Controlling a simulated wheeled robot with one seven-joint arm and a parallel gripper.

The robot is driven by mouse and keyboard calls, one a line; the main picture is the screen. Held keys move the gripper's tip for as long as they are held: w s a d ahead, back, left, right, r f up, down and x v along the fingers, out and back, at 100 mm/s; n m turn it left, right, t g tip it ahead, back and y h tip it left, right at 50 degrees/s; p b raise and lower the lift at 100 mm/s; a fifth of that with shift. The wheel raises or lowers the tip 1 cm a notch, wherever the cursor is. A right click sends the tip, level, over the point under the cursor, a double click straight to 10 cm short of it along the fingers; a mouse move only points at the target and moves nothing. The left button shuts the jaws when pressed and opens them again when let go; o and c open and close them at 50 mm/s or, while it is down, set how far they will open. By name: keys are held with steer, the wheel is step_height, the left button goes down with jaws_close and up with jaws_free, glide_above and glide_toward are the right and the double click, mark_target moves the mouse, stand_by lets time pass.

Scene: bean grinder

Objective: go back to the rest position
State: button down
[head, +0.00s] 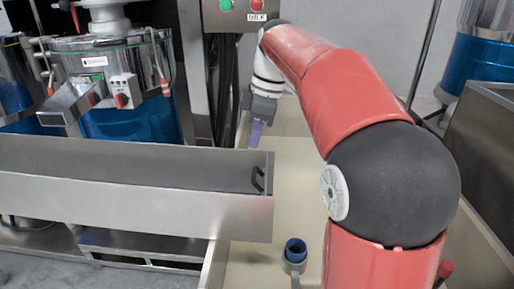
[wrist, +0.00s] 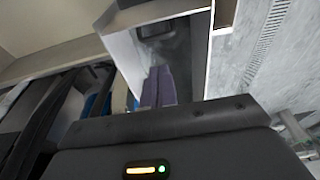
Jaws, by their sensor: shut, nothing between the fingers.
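My gripper (head: 256,136) hangs from my red arm in the upper middle of the head view, with its purple fingers pointing down. The fingers are together and nothing shows between them. The gripper is just above and behind the right end of the long metal trough (head: 120,205). In the wrist view the closed purple fingers (wrist: 158,88) point toward a pale-walled opening with a dark part at its far end. I cannot tell whether they touch anything.
A blue-rimmed cup (head: 295,250) stands on the beige surface (head: 255,262) in front. A blue and steel machine (head: 120,90) stands left. A metal bin (head: 485,140) stands right.

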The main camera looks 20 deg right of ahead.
steer(key=v, duration=0.6)
steer(key=s+f+m+t+h, duration=0.1)
steer(key=s+f+m, duration=0.2)
steer(key=s+m, duration=0.15)
steer(key=s+f+m+t, duration=0.1)
steer(key=s+f+m, duration=0.15)
steer(key=s, duration=0.35)
steer(key=s+f+m+t+h, duration=0.1)
steer(key=s+f+m+t, duration=0.1)
steer(key=s+f+m, duration=0.5)
steer(key=s+f, duration=0.4)
steer(key=f, duration=0.1)
steer(key=shift+s+f+t, duration=0.25)
steer(key=shift+t, duration=0.15)
